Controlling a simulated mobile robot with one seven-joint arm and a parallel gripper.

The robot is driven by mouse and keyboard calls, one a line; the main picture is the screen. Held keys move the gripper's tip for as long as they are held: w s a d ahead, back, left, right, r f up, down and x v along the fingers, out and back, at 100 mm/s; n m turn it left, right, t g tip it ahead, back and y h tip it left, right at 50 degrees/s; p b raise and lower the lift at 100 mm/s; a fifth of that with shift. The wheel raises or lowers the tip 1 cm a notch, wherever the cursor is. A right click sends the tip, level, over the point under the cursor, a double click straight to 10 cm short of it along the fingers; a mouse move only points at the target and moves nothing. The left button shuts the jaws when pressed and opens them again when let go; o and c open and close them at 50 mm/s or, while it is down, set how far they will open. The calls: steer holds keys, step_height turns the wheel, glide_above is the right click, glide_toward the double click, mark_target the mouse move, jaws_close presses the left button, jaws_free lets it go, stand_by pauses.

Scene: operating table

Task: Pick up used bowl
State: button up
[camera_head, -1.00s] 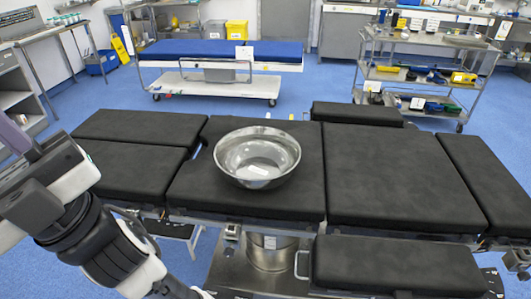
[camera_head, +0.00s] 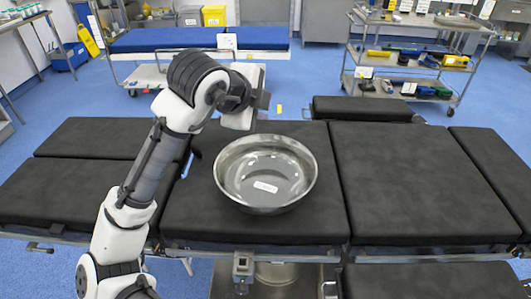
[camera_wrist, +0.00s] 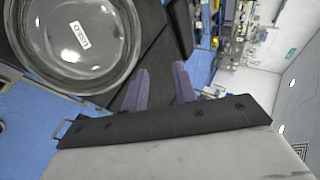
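The used bowl (camera_head: 265,174) is a wide, shiny metal bowl standing upright on the black operating table (camera_head: 390,180). A small white label lies on its inner bottom. In the wrist view the bowl (camera_wrist: 75,40) fills the upper left. My gripper's two purple-grey fingers (camera_wrist: 160,87) are apart with nothing between them, to the right of and below the bowl in that view. In the head view my arm reaches up on the left, and its end is above and behind the bowl's far rim. The fingers themselves are hidden there.
The table has several black padded sections, bare apart from the bowl. A blue-topped trolley (camera_head: 180,40) stands behind. A metal cart (camera_head: 410,60) with supplies is at the back right. Blue floor (camera_head: 300,90) is open between them and the table.

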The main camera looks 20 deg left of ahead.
steer(key=s+a+f+m+g+y, duration=0.1)
steer(key=s+a+f+m+g, duration=0.25)
steer(key=s+f+g, duration=0.7)
steer(key=t, duration=0.3)
glide_above(239, 201)
step_height(239, 201, down, 8)
steer(key=shift+n, duration=0.45)
steer(key=shift+s+a+p+x, duration=0.15)
steer(key=shift+p+x, duration=0.2)
steer(key=shift+x, duration=0.75)
steer(key=shift+s+a+p+x, duration=0.2)
steer(key=shift+p+x, duration=0.1)
steer(key=shift+x, duration=0.75)
steer(key=shift+s+a+p+x, duration=0.15)
steer(key=shift+p+x, duration=0.2)
steer(key=shift+x, duration=0.75)
steer(key=shift+f, duration=0.1)
jaws_close()
